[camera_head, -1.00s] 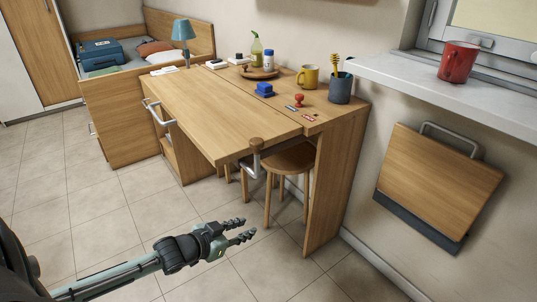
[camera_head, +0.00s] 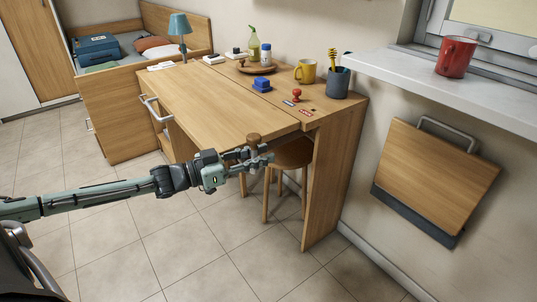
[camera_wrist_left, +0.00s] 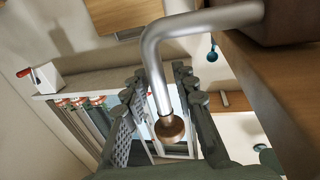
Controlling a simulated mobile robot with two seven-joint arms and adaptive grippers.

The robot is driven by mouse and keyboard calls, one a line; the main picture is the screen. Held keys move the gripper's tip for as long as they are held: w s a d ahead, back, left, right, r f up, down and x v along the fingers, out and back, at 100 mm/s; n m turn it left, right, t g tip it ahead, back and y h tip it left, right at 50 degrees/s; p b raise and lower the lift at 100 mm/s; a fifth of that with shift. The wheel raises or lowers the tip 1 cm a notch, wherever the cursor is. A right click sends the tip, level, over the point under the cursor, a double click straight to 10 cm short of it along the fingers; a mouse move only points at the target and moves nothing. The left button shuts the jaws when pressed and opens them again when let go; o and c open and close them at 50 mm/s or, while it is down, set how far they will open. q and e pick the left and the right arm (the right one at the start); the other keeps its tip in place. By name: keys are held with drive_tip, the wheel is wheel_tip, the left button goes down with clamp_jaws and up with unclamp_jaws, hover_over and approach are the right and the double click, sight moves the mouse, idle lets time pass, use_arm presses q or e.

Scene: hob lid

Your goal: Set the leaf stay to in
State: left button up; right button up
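The leaf stay is a bent metal bar with a round wooden knob (camera_head: 254,139) at the front corner of the wooden table leaf (camera_head: 215,110). In the left wrist view the stay's metal bar (camera_wrist_left: 157,70) bends and runs down to the knob (camera_wrist_left: 170,127), between my fingers. My left gripper (camera_head: 262,155) is at the stay, just below the knob in the head view. Its fingers (camera_wrist_left: 157,85) stand apart on either side of the bar, with gaps visible. The fingers partly hide the stay in the head view. My right gripper is not in view.
A round wooden stool (camera_head: 290,155) stands under the leaf, close behind the gripper. The table's side panel (camera_head: 333,175) is to the right. The tiled floor in front is clear.

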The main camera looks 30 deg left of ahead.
use_arm(q)
drive_tip(key=shift+x, duration=1.25)
clamp_jaws()
